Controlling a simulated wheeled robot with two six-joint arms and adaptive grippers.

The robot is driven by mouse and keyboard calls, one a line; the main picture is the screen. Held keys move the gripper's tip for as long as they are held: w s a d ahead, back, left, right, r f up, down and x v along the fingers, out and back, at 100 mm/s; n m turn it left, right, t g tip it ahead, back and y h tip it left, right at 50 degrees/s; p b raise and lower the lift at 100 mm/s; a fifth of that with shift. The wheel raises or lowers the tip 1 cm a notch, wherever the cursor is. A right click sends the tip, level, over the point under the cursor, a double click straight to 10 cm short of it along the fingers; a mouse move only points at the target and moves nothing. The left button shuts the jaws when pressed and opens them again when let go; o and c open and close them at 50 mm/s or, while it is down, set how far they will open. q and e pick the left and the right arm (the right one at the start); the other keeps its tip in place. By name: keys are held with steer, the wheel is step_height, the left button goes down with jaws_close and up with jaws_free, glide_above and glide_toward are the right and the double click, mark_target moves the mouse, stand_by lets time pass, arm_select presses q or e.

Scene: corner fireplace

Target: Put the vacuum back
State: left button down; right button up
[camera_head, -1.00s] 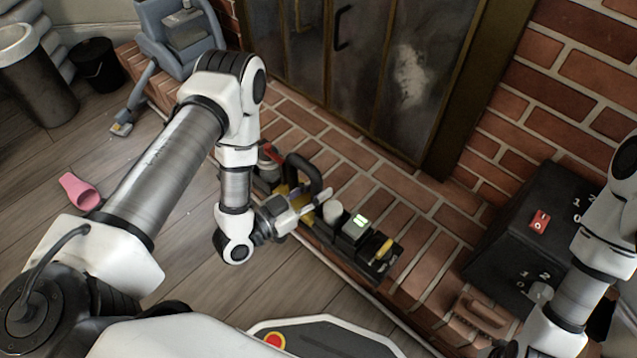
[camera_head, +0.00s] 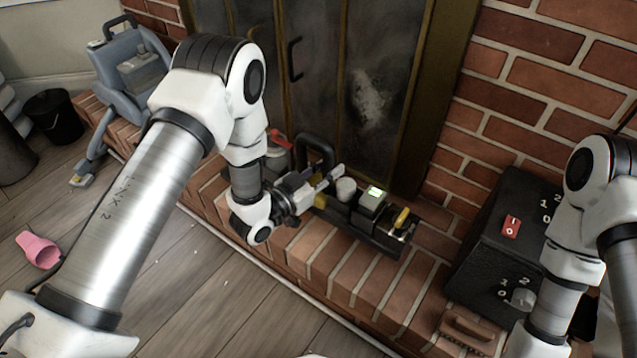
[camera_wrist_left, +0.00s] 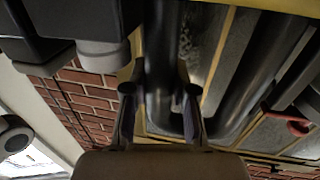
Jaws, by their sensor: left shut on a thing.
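A grey-blue upright machine (camera_head: 132,75), which looks like the vacuum, stands at the upper left on the brick hearth's end. Its floor nozzle (camera_head: 84,178) reaches down to the wood floor. My left gripper (camera_head: 326,181) is shut on the looped black handle (camera_head: 318,148) of a dark caddy (camera_head: 362,238). The caddy carries a white cylinder, a box with a lit green top and yellow items. I cannot tell whether it rests on the hearth or hangs just above. In the left wrist view the fingers (camera_wrist_left: 160,100) straddle a black bar. My right gripper is out of frame.
The brick hearth (camera_head: 345,282) is bare in front of the caddy. Glass fireplace doors (camera_head: 375,90) stand close behind it. A black box with a red switch (camera_head: 498,240) and a brush (camera_head: 470,328) sit right. A black bucket (camera_head: 55,117) and pink object (camera_head: 38,250) are left.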

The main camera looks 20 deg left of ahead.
mark_target(324, 195)
arm_select(q)
steer(key=shift+f+b, duration=3)
steer(key=shift+f, duration=0.25)
steer(key=shift+f+b, duration=0.3)
steer(key=shift+f, duration=0.2)
steer(key=c, duration=0.9)
jaws_free()
steer(key=shift+o, duration=0.2)
steer(key=shift+f, duration=0.2)
steer(key=v, duration=1.2)
